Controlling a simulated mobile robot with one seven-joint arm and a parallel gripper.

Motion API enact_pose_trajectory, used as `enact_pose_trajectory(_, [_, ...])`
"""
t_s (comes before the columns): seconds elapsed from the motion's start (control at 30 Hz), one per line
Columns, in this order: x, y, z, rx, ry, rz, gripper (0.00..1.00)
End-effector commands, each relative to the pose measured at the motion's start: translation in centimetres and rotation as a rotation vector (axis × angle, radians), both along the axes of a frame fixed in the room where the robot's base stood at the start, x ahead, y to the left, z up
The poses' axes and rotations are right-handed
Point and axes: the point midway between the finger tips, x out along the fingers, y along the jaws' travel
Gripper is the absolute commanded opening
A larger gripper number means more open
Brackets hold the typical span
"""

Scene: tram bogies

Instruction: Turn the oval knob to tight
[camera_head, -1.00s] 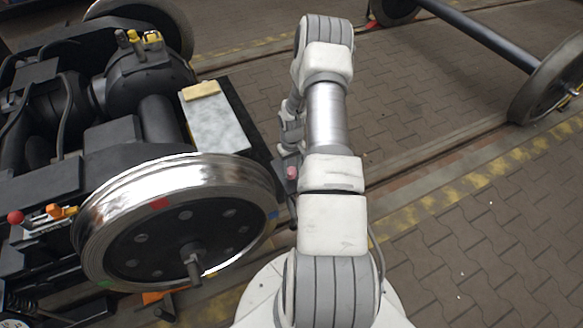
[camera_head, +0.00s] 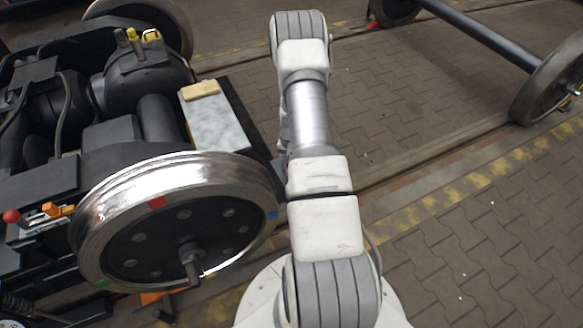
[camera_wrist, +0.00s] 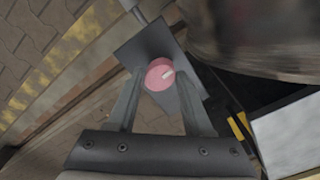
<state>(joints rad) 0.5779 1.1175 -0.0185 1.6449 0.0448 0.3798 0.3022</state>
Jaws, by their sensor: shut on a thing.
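The pink-red knob (camera_wrist: 159,74) shows in the wrist view, on a dark grey plate (camera_wrist: 146,46). A short white mark lies on its face, toward the right side. My gripper (camera_wrist: 160,82) has one finger on each side of the knob and is shut on it. From this angle the knob's outline looks nearly round. No label for tight is readable. In the head view my arm hides both the knob and my gripper.
A shiny steel wheel (camera_head: 170,185) of the bogie stands left of my arm; its blurred rim (camera_wrist: 255,35) fills the wrist view's upper right. A grey slab (camera_head: 217,121) lies on the bogie. Paved floor (camera_head: 480,235) is clear at the right.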

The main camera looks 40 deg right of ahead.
Motion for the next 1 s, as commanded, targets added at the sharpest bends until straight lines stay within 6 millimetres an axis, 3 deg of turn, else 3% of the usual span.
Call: enact_pose_trajectory(1.0, [0.14, -0.06, 0.08, -0.002, -0.002, -0.964, 0.0])
